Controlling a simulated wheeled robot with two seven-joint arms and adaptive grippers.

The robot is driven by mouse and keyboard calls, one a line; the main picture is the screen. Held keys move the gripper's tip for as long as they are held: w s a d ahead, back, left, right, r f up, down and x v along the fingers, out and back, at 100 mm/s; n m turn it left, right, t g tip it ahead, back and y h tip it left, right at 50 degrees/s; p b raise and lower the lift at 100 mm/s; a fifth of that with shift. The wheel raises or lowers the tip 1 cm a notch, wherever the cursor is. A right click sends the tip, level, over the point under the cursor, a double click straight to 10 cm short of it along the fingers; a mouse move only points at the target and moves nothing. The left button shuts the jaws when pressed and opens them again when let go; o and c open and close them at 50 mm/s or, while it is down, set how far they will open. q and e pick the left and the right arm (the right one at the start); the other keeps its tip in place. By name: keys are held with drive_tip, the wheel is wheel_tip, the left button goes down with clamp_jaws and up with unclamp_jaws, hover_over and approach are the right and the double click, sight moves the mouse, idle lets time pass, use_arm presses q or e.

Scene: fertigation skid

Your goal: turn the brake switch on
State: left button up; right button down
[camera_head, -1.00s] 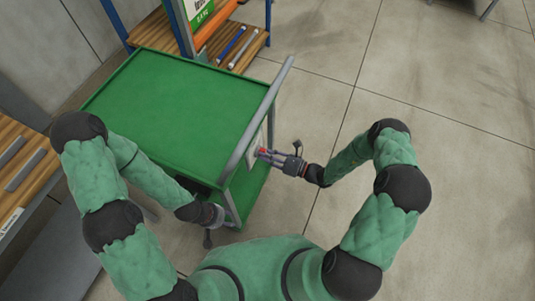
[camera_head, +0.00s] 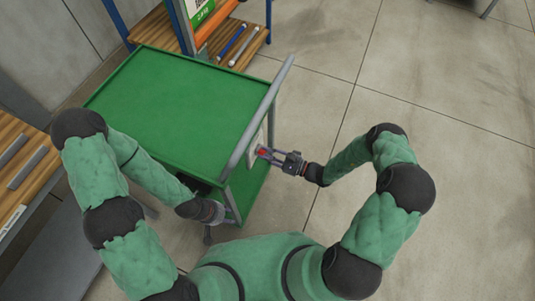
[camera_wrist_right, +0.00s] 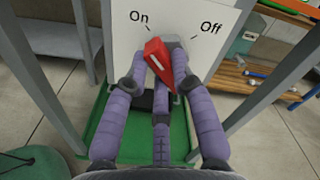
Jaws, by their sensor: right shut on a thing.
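The green cart (camera_head: 180,100) has a grey push handle (camera_head: 262,110) just beside the switch plate. A wooden shelf (camera_head: 250,50) with blue and grey bars stands behind it. A wooden bench (camera_head: 25,165) is at left.

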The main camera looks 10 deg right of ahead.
drive_tip(key=shift+n, duration=0.3)
drive_tip(key=c, duration=1)
unclamp_jaws()
drive_tip(key=shift+c, duration=0.2)
drive_tip(key=v, duration=1.2)
